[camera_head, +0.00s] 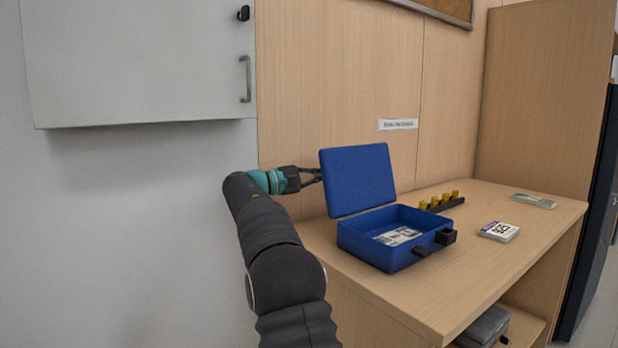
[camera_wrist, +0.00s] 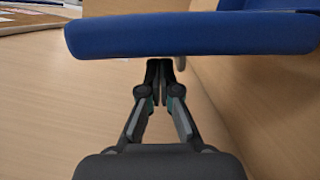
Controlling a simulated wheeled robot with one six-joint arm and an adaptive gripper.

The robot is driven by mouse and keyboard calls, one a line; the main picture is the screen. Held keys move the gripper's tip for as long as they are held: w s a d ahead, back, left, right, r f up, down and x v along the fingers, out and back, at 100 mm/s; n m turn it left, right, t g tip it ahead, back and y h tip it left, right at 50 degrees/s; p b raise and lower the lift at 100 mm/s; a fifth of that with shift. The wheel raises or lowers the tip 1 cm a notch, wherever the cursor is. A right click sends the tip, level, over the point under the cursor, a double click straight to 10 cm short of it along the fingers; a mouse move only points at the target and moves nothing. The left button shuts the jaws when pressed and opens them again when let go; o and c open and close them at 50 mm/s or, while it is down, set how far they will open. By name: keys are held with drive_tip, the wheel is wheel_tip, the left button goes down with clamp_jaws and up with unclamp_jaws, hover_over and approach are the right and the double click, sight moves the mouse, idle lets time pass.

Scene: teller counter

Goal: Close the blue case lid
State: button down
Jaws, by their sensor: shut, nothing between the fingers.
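The blue case (camera_head: 385,236) sits on the wooden counter with its lid (camera_head: 358,180) raised, standing up and leaning back a little. Inside the case lies a bundle of printed paper (camera_head: 398,236). My gripper (camera_head: 318,174) is at the left edge of the lid, near its upper part, with its fingertips at or just behind that edge. In the wrist view the gripper (camera_wrist: 165,65) is shut and empty, its tips meeting close to the lid's blue edge (camera_wrist: 190,36). I cannot tell whether the tips touch the lid.
On the counter (camera_head: 440,290) right of the case are a dark holder with yellow pieces (camera_head: 440,202), a white labelled block (camera_head: 499,231) and a green-white bundle (camera_head: 534,200). A wall cabinet (camera_head: 140,60) hangs at upper left. The wooden wall is close behind the lid.

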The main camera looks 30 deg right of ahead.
sight(355, 178)
drive_tip(key=shift+s+d+r, duration=0.1)
drive_tip(key=shift+s+d, duration=0.05)
drive_tip(key=shift+d, duration=0.8)
drive_tip(key=shift+s+d, duration=0.1)
drive_tip(key=shift+d, duration=0.85)
drive_tip(key=shift+s+r, duration=0.1)
drive_tip(key=shift+s, duration=0.05)
